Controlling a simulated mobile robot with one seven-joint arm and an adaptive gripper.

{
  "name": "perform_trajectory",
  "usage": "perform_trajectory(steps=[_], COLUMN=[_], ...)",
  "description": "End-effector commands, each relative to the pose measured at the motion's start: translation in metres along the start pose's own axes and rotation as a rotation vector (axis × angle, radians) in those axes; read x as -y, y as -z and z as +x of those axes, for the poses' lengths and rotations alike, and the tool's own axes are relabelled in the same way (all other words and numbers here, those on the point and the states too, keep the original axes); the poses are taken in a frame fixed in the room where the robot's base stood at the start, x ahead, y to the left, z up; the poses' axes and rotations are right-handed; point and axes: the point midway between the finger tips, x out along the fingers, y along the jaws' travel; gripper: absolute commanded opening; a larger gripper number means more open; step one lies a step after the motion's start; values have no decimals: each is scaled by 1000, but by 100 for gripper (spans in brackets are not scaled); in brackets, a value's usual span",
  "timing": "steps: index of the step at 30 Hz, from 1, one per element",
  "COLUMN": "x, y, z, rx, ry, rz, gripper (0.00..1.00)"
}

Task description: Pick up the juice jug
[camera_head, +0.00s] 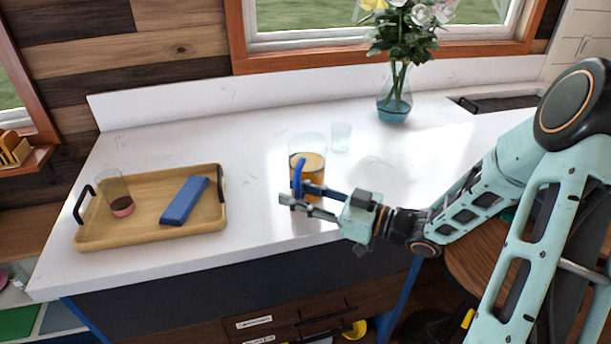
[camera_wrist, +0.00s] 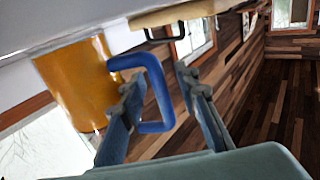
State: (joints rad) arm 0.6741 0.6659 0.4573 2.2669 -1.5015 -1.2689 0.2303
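The juice jug (camera_head: 311,172) is a clear jug with orange juice and a blue handle (camera_head: 298,176). It stands upright on the white counter, near the middle of the head view. In the wrist view the jug (camera_wrist: 78,84) appears tilted at the left, with its handle (camera_wrist: 160,92) pointing toward my fingers. My gripper (camera_head: 292,195) is at the handle, at the jug's front side. In the wrist view my gripper (camera_wrist: 157,79) has its fingers apart, one on each side of the handle's outer bar. I cannot tell whether either finger touches it.
A wooden tray (camera_head: 150,233) at the left holds a glass with dark drink (camera_head: 122,205) and a blue block (camera_head: 185,200). An empty glass (camera_head: 341,136) stands behind the jug. A flower vase (camera_head: 395,103) stands at the back right. Counter between tray and jug is clear.

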Motion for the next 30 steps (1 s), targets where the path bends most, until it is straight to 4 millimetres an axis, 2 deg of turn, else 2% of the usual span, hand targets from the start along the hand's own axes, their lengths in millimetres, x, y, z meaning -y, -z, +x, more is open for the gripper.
perform_trajectory(steps=[1,7,30], x=[0,0,0], y=[0,0,2], z=[0,0,0], rx=[0,0,-3], ry=[0,0,1], rz=[0,0,-3], gripper=[22,0,0])
